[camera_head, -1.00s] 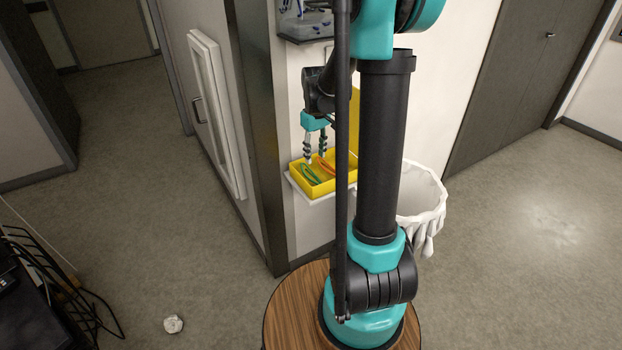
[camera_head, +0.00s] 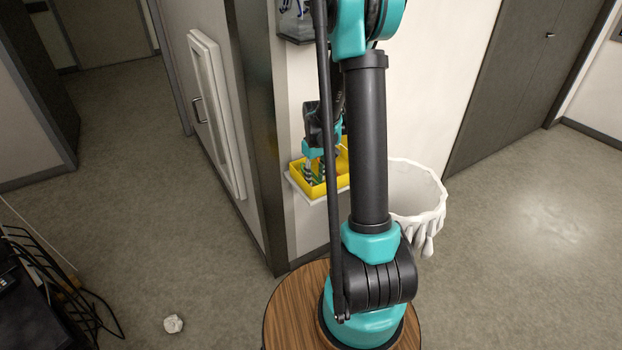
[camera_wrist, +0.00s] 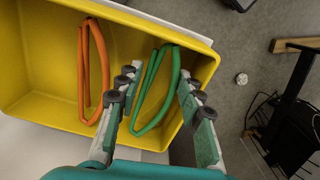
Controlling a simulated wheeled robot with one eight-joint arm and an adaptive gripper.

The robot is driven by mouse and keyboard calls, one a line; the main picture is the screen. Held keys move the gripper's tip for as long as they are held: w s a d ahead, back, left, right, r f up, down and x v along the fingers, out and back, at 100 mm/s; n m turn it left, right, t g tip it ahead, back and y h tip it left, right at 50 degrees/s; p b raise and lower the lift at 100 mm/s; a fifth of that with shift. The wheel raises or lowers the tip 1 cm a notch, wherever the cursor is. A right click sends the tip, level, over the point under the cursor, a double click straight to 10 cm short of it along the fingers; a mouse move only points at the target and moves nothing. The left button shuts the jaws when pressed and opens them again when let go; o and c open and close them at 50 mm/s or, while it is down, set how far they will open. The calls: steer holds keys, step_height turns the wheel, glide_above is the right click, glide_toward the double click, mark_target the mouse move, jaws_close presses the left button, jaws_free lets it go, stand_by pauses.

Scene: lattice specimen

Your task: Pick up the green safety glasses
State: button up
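The green safety glasses (camera_wrist: 155,88) lie in the yellow bin (camera_wrist: 37,110), near its right wall in the wrist view. My gripper (camera_wrist: 160,90) is open, with one finger on each side of the green glasses. Its fingers reach down into the bin, and I cannot tell whether they touch the glasses. In the head view my gripper (camera_head: 315,172) is in the yellow bin (camera_head: 339,182). There the fingers and arm hide most of the bin's contents.
Orange glasses (camera_wrist: 83,75) lie in the same bin, left of the green ones. The bin stands on a white wall shelf (camera_head: 306,198). A white-lined waste bin (camera_head: 425,205) stands right of my arm. A crumpled white ball (camera_head: 173,324) lies on the floor.

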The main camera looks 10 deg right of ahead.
steer(key=shift+f, duration=0.85)
steer(key=c, duration=0.7)
steer(key=shift+o, duration=0.2)
